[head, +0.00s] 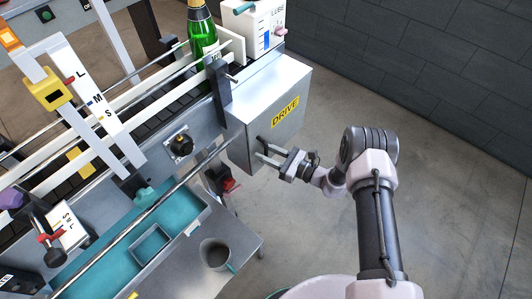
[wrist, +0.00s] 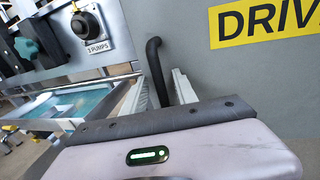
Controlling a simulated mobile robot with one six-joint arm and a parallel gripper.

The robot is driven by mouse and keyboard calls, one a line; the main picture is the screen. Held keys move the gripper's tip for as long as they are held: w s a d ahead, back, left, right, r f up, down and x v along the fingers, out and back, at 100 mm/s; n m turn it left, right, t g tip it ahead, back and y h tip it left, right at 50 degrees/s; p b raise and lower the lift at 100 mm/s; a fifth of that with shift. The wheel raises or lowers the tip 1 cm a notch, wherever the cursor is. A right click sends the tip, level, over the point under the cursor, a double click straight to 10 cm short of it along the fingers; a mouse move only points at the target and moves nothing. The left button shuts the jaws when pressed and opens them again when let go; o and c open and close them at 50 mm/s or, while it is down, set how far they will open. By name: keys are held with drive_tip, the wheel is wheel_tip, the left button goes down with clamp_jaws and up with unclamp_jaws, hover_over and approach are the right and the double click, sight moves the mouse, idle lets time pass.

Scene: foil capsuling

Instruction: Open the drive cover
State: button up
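The drive cover (head: 275,135) is the grey front of a metal box, with a yellow DRIVE label (head: 286,112); it looks shut. The label also shows in the wrist view (wrist: 262,22). A dark bar handle (wrist: 156,70) stands on the cover's left part; in the head view the handle (head: 261,143) is small beside my fingertips. My gripper (head: 266,158) is open at the cover's lower left. In the wrist view its two pale fingers (wrist: 163,95) stand on either side of the handle, with a gap visible on the right. Whether either finger touches it is unclear.
A conveyor with rails and a green bottle (head: 202,35) runs left of the box. A dark knob (head: 181,145) sits on the machine side. A teal tray (head: 150,235) and a grey cup (head: 215,254) lie below. Open floor (head: 330,110) is at the right.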

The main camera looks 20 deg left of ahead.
drive_tip(key=shift+c, duration=0.2)
clamp_jaws()
drive_tip(key=shift+d, duration=0.1)
idle(1.1)
